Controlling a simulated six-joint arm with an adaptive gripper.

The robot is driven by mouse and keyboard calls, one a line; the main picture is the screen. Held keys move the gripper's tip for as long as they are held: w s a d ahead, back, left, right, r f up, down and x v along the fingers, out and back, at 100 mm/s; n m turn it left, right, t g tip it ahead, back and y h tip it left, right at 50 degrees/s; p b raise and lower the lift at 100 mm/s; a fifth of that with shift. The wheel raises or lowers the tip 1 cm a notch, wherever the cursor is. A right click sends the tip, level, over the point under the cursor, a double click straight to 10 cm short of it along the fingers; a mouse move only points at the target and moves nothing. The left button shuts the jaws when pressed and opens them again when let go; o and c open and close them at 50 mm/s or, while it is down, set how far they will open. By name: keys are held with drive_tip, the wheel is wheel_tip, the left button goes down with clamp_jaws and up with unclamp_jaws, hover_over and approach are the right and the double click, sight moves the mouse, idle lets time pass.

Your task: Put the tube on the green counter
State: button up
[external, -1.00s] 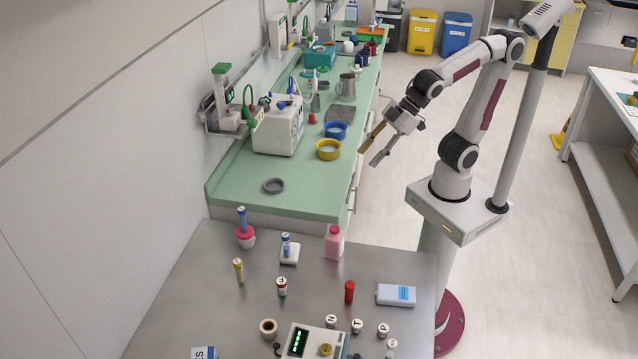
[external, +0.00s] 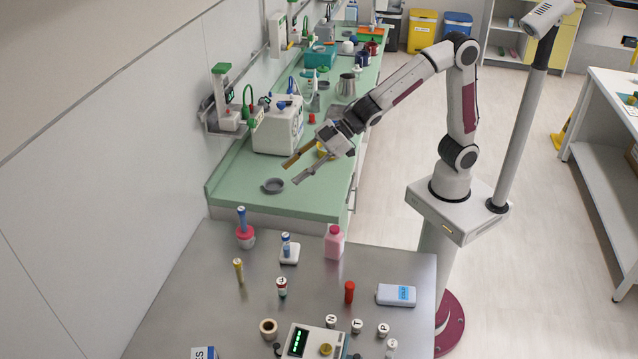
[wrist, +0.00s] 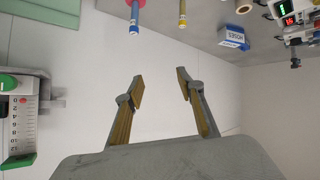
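Several tubes stand on the steel table, and I cannot tell which one the task means. A blue tube (external: 242,217) stands in a pink and white holder, and another blue tube (external: 286,243) is in a white stand. A yellow tube (external: 239,269), a dark tube with a white and red top (external: 282,289) and a red tube (external: 349,291) also stand there. The wrist view shows a blue tube (wrist: 134,16) and a yellow one (wrist: 183,13) ahead. My gripper (external: 290,173) is open and empty above the near part of the green counter (external: 235,187).
A grey ring-shaped dish (external: 273,186) lies on the counter below my gripper. A white machine (external: 279,128) stands behind it. A pink bottle (external: 334,242), a pale blue-labelled case (external: 396,294) and a scale (external: 313,341) occupy the steel table (external: 190,290).

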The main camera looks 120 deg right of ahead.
drive_tip(key=w+f+n+t+y, duration=0.25)
drive_tip(key=w+f+y, duration=0.25)
drive_tip(key=w+f, duration=1)
drive_tip(key=n+y, duration=0.1)
drive_tip(key=y, duration=0.2)
approach(237, 261)
drive_tip(key=w+a+f, duration=0.1)
drive_tip(key=w, duration=0.1)
drive_tip(key=shift+s+a+f, duration=0.15)
drive_tip(key=shift+s+a, duration=0.05)
drive_tip(key=shift+x, duration=1.3)
drive_tip(key=shift+w, duration=0.1)
drive_tip(key=shift+d+x, duration=0.1)
drive_tip(key=shift+x, duration=1.15)
drive_tip(key=shift+d+x, duration=0.15)
drive_tip(key=shift+x, duration=1.1)
drive_tip(key=shift+w, duration=0.15)
